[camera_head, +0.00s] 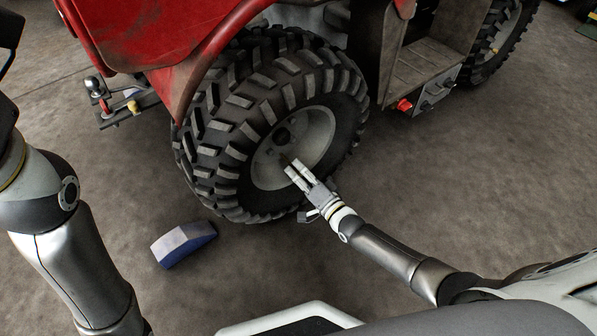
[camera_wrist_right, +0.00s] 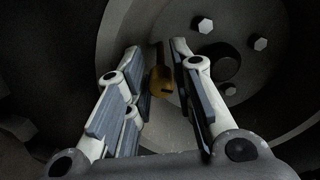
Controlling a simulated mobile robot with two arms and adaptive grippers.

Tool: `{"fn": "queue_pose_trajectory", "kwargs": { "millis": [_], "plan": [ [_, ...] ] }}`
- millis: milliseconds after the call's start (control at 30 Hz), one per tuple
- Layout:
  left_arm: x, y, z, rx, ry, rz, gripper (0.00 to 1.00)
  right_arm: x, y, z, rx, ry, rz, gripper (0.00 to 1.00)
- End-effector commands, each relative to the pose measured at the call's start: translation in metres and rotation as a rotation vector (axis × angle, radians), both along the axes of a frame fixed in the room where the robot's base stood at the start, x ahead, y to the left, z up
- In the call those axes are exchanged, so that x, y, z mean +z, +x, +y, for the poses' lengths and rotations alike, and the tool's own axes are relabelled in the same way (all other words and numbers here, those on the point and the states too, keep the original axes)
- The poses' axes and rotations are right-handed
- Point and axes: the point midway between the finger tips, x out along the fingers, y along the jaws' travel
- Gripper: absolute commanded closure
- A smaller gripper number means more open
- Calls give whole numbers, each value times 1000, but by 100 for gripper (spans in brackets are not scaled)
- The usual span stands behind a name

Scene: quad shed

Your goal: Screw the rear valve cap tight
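The rear wheel of the red quad has a knobby black tyre (camera_head: 231,122) and a grey rim (camera_head: 316,135). My right gripper (camera_head: 293,167) reaches in from the lower right to the rim's lower part. In the right wrist view its two fingers (camera_wrist_right: 156,48) stand apart, one on each side of a small brass-coloured valve cap (camera_wrist_right: 160,82). Dark gaps show between the cap and both finger pads. The cap's seat on the stem is not clear, and the cap is too small to make out in the head view. My left gripper is out of view.
A blue and grey wedge-shaped block (camera_head: 184,243) lies on the concrete floor left of the wheel. The red fender (camera_head: 190,45) overhangs the tyre. A tow hitch (camera_head: 118,105) sticks out at the left. Wheel bolts (camera_wrist_right: 204,25) and a dark hub (camera_wrist_right: 217,65) lie close to the right finger.

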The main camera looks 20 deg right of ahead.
Motion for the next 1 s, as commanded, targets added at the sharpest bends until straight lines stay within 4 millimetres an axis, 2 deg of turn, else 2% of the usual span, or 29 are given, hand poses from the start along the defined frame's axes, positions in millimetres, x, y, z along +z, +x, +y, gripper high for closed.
{"fn": "queue_pose_trajectory", "kwargs": {
  "millis": [33, 100, 400, 533, 1000],
  "plan": [
    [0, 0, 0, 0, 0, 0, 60, 0, 0, 0, 0, 0, 0, 66],
    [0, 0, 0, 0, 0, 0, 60, 0, 0, 0, 0, -1, 0, 60],
    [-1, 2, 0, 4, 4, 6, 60, 0, -1, 0, 0, -1, -1, 60],
    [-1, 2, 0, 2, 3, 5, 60, -1, -10, -4, 0, 0, 0, 60],
    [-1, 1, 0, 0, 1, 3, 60, -2, -93, -34, 1, -1, 3, 60]
  ]
}}
